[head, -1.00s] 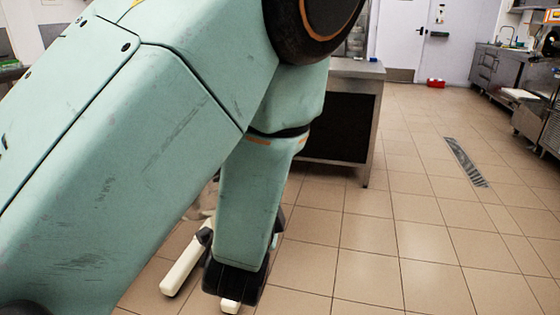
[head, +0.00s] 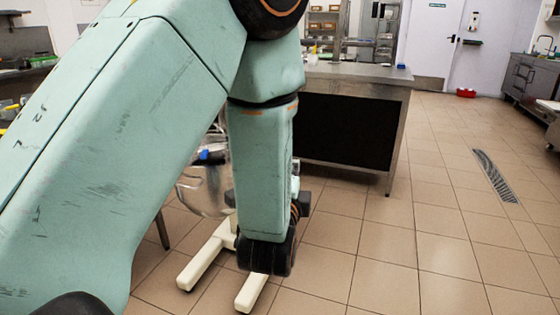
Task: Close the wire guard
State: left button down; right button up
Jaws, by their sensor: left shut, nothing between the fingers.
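A floor-standing machine with cream feet (head: 203,262) is partly hidden behind my left arm. Its shiny, rounded metal bowl (head: 203,188) shows left of the forearm, with a small blue part (head: 208,155) near its top. I cannot clearly pick out the wire guard; my arm covers the upper part of the machine. My left gripper (head: 302,204) is shut and mostly hidden behind my own wrist, in front of the machine. Its fingertips are not clear, and I cannot tell whether it touches anything. My right gripper is out of view.
A steel counter (head: 360,72) with a dark front panel stands behind the machine, to the right. Open tiled floor with a drain grate (head: 494,176) lies to the right. A red object (head: 466,92) is on the floor by the far door.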

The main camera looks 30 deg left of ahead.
pick_arm(q)
jog(key=w+a+b, duration=0.1)
jog(key=w+a, duration=0.2)
jog(key=a, duration=0.2)
jog(key=shift+a+b, duration=0.15)
jog(key=shift+b, duration=0.25)
dwell(0.5)
